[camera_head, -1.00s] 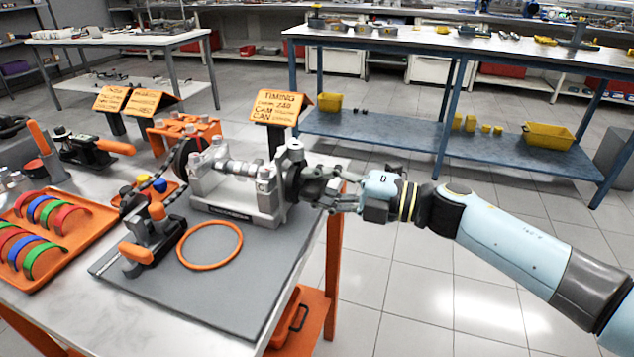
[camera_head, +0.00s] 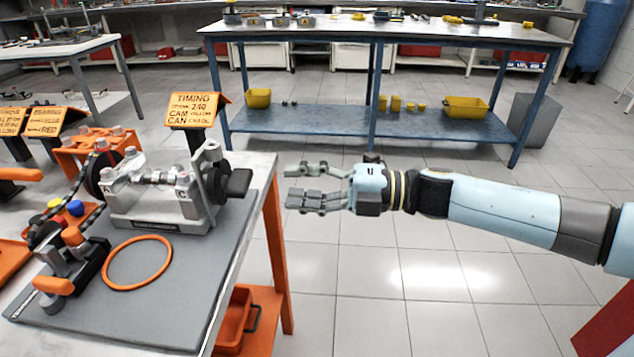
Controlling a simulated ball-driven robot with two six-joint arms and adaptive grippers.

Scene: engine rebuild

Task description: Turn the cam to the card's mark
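The cam assembly is a grey metal stand (camera_head: 160,212) holding a horizontal shaft (camera_head: 160,178), at the right edge of the bench. A dark round disc with a black handle (camera_head: 236,183) sits on its right end. The orange timing card (camera_head: 196,108) stands behind it; it reads "TIMING" with a line that looks like 240, and the smaller words are hard to read. My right gripper (camera_head: 305,185) is open and empty, in the air past the bench edge, to the right of the black handle and apart from it. My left gripper is not in view.
A grey mat (camera_head: 130,305) carries an orange ring (camera_head: 138,262) and a small black-and-orange clamp device (camera_head: 75,265). More orange cards (camera_head: 43,122) stand at the left. An orange bin (camera_head: 233,320) sits under the bench. A blue table (camera_head: 375,125) stands behind; the floor between is free.

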